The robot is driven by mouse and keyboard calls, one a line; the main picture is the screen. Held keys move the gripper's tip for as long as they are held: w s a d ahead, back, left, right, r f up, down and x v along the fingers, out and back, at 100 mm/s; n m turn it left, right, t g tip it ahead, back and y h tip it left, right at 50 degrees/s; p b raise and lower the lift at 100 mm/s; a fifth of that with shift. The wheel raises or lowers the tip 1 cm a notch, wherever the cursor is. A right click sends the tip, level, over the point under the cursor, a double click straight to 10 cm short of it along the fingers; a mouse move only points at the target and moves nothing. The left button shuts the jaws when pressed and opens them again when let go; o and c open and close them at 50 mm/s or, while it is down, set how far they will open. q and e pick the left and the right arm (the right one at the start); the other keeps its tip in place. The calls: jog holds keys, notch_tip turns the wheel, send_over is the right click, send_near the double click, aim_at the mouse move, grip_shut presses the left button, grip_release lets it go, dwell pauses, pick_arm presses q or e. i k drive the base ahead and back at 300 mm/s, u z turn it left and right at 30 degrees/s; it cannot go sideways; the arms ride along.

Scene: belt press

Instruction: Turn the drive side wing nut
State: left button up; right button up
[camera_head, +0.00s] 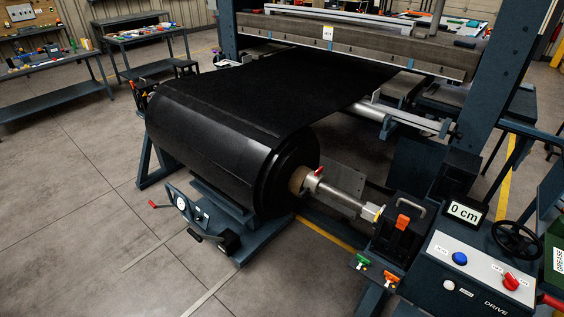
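A small red part (319,171), which looks like the wing nut, sits on top of a silver collar (311,181) on the roll's shaft. This is on the side nearer the panel marked DRIVE (496,307). The collar is beside the tan core (298,180) of the large black belt roll (225,150). The silver shaft (345,200) runs from the collar to a dark block with an orange-red part (403,222). The far end of the shaft is hidden behind the roll. Neither of my grippers is in view.
The control panel (470,265) has a blue button, a red knob, a "0 cm" display (464,211) and a black handwheel (517,239). Green and orange handles (362,261) stick out below the block. Open floor (80,220) lies at left, with workbenches (50,75) behind.

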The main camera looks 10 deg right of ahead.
aim_at(317, 173)
jog(key=u, duration=0.2)
jog(key=i, duration=0.9)
jog(key=z, duration=0.3)
